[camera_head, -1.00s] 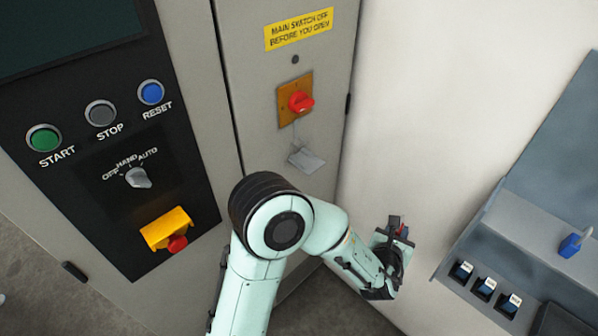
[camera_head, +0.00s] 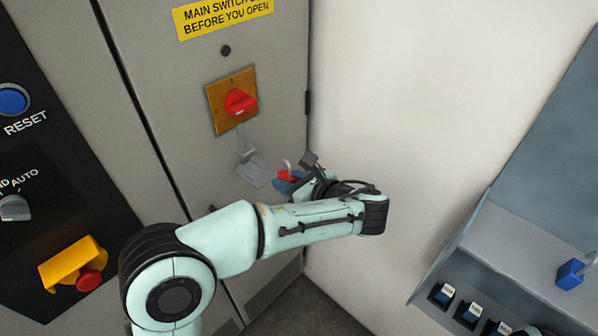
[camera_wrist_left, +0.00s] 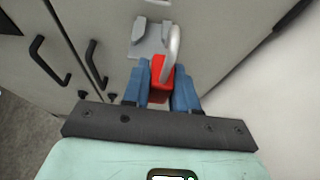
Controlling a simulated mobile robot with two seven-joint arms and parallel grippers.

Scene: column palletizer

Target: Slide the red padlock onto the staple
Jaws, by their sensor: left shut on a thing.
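The red padlock (camera_wrist_left: 157,76) is held between the blue fingers of my left gripper (camera_wrist_left: 174,84), its silver shackle pointing away from the wrist. In the head view the padlock (camera_head: 286,175) shows as a small red patch at the tip of my left gripper (camera_head: 284,182). The grey metal staple plate (camera_head: 254,170) hangs below the red main switch on the cabinet door. It also shows in the left wrist view (camera_wrist_left: 146,48), behind the padlock. In the head view the padlock is right of the plate, apart from it. The staple's opening is not clear. My right gripper is not in view.
The red rotary switch (camera_head: 240,102) sits on an orange plate above the staple. A yellow-shrouded red button (camera_head: 88,281) is on the panel at left.

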